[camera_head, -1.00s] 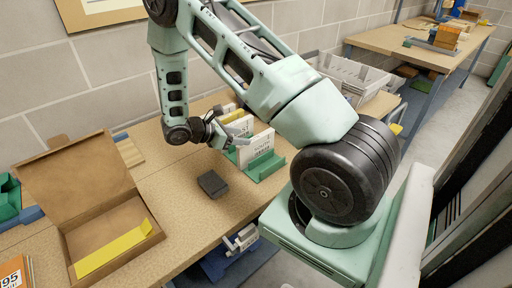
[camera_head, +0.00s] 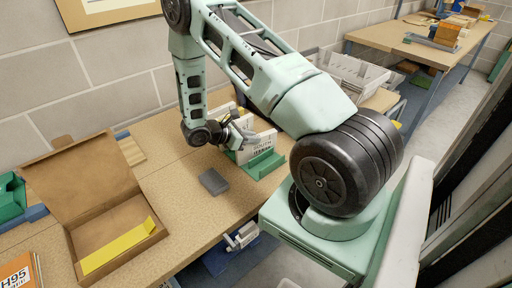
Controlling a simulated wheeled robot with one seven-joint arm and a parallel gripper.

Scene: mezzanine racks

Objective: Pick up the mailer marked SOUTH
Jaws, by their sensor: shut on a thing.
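The white mailer marked SOUTH (camera_head: 262,145) stands upright in a green holder (camera_head: 262,165) on the tan workbench. My gripper (camera_head: 240,136) reaches in from the left at the mailer's left edge. It is shut on the SOUTH mailer, though the fingertips are small and partly hidden. The mailer's base still appears to be within the green holder; I cannot tell if it is lifted.
A dark grey block (camera_head: 213,181) lies on the bench in front of the holder. An open brown carton (camera_head: 88,190) with a yellow strip (camera_head: 118,247) is at the left. A pale bin (camera_head: 345,77) stands behind my arm. Bare bench lies between carton and block.

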